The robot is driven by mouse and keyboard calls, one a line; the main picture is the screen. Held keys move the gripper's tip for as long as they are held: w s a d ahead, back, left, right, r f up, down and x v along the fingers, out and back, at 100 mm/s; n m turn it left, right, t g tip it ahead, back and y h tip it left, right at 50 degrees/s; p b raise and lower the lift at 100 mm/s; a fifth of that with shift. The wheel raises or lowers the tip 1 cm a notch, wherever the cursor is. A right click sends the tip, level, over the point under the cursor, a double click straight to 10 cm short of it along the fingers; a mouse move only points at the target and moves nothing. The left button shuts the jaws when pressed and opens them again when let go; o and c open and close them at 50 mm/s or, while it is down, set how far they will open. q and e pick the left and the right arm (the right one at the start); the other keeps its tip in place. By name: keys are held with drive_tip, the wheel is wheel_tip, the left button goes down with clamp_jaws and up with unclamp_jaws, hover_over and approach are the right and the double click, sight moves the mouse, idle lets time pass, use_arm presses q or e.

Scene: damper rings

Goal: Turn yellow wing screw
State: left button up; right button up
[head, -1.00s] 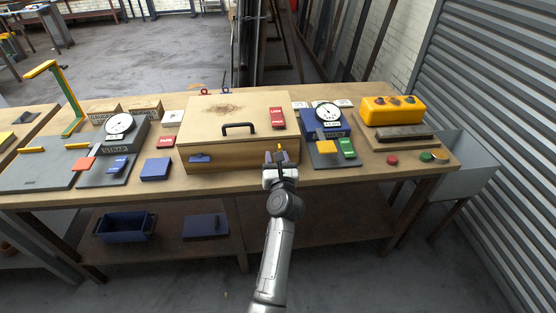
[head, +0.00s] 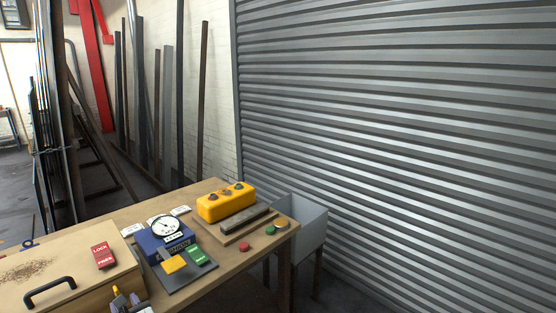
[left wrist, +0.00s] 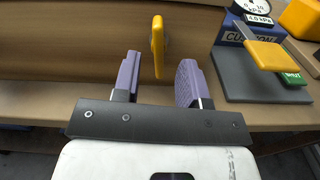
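The yellow wing screw (left wrist: 157,45) stands out from the front of the wooden box (left wrist: 60,45). In the left wrist view it lies between the two purple-padded fingers of my left gripper (left wrist: 159,80), which is open with a gap on each side of the screw. In the head view the wing screw (head: 117,291) and my left gripper (head: 127,299) show at the bottom edge, by the box's right front corner. The box lid (head: 70,262) carries a black handle and a red LOCK PRESS plate (head: 104,255). My right gripper is not in view.
A grey bin (head: 304,217) stands beyond the bench's right end.

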use_arm(q)
drive_tip(key=shift+s+a+r, duration=0.1)
drive_tip(key=shift+r, duration=0.05)
drive_tip(key=s+d+r+m+t+h+p, duration=0.2)
drive_tip(key=s+d+m+t+h, duration=0.3)
drive_tip(key=m, duration=0.7)
drive_tip(key=s+d+r+m+t+h+p, duration=0.2)
drive_tip(key=s+d+m+t+h, duration=0.25)
drive_tip(key=m, duration=0.75)
drive_tip(key=s+d+f+m+g+h+p, duration=0.1)
drive_tip(key=s+d+f+m+g+h, duration=0.5)
drive_tip(key=m+h, duration=0.35)
drive_tip(key=s+d+f+m+g+y+p, duration=0.1)
drive_tip(key=s+d+f+m+g, duration=0.25)
drive_tip(key=s, duration=0.35)
drive_tip(key=s+d+f+m+g+y+p, duration=0.1)
drive_tip(key=s+d+f+m+g, duration=0.1)
drive_tip(key=s+f+m+g, duration=0.4)
drive_tip(key=s+a+r+m+g+y+p, duration=0.1)
drive_tip(key=s+y, duration=0.1)
drive_tip(key=s, duration=0.5)
drive_tip(key=s+a+r+m+g+y+p, duration=0.1)
drive_tip(key=s+a+m+g+y, duration=0.1)
drive_tip(key=s, duration=0.6)
drive_tip(key=shift+s, duration=0.2)
drive_tip(key=r+p, duration=2.4)
drive_tip(key=p, duration=0.1)
drive_tip(key=r+p, duration=1.2)
drive_tip(key=r, duration=0.1)
drive_tip(key=shift+w, duration=0.35)
